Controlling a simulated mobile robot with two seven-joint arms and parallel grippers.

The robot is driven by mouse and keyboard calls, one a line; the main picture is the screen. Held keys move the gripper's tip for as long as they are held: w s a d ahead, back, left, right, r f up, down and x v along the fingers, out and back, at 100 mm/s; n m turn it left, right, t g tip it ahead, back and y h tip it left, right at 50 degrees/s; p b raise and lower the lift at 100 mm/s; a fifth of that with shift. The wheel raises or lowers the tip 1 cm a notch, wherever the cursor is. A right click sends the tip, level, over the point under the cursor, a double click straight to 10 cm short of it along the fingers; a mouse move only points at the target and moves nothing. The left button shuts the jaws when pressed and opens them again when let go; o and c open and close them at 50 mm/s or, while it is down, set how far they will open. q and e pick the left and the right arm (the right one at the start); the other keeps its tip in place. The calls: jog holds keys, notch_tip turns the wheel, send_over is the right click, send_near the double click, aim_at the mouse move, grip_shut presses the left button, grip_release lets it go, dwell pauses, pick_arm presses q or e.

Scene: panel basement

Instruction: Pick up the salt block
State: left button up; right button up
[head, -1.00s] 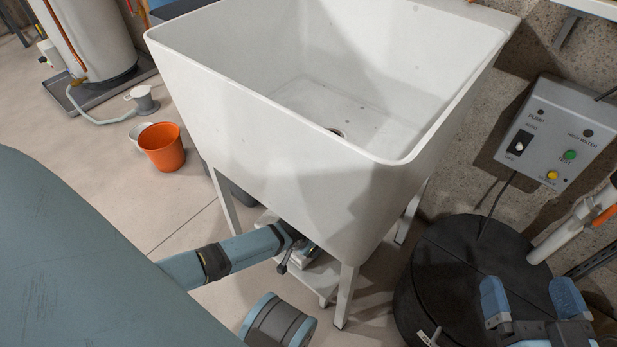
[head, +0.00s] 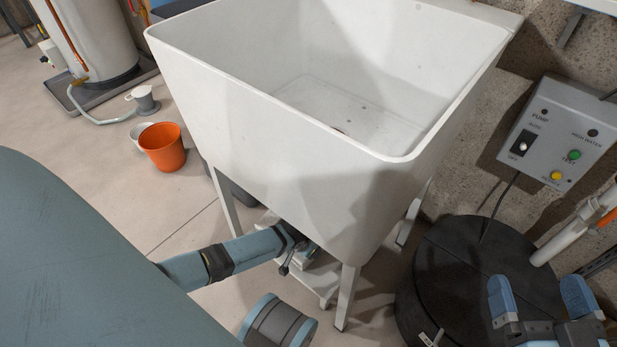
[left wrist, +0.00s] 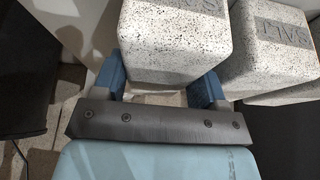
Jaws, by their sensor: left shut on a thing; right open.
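In the left wrist view, a speckled whitish salt block (left wrist: 172,40) with dark lettering on its top sits between the two blue fingers of my left gripper (left wrist: 160,82), which is shut on it. A second salt block (left wrist: 268,48), marked SALT, stands just to its right. In the head view my left arm reaches under the white sink, and my left gripper (head: 298,248) is mostly hidden by the sink. The held block cannot be made out there. My right gripper (head: 541,302) is open and empty above the round black lid at the lower right.
The white sink (head: 270,125) and its legs (head: 347,298) stand close around my left arm. A low shelf (head: 318,278) lies beneath it. An orange bucket (head: 163,147) is on the floor at left. A grey pump panel (head: 548,135) hangs at right above the black lid (head: 455,265).

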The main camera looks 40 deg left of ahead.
aim_at(299, 255)
pick_arm(q)
jog(key=shift+w+r+p, duration=0.1)
jog(key=shift+r+p, duration=0.5)
jog(key=shift+r, duration=0.3)
jog(key=shift+r+p, duration=0.55)
jog(key=shift+r, duration=0.15)
jog(key=s, duration=0.1)
jog(key=s+p, duration=0.1)
jog(key=s, duration=0.1)
jog(key=s+p, duration=0.1)
jog(key=shift+s+a+r, duration=0.2)
jog(key=shift+a+r, duration=0.1)
jog(key=s+a+p, duration=0.2)
jog(key=s+p, duration=0.2)
jog(key=s, duration=0.9)
jog(key=shift+s+p, duration=0.25)
jog(key=shift+p, duration=0.15)
pick_arm(e)
notch_tip(299, 255, up, 7)
jog(key=s+m+t, duration=0.1)
jog(key=s+m, duration=0.1)
jog(key=m, duration=0.1)
jog(key=shift+a+t, duration=0.35)
jog(key=shift+t, duration=0.05)
pick_arm(q)
jog(key=shift+f, duration=0.15)
pick_arm(e)
jog(key=shift+s, duration=0.1)
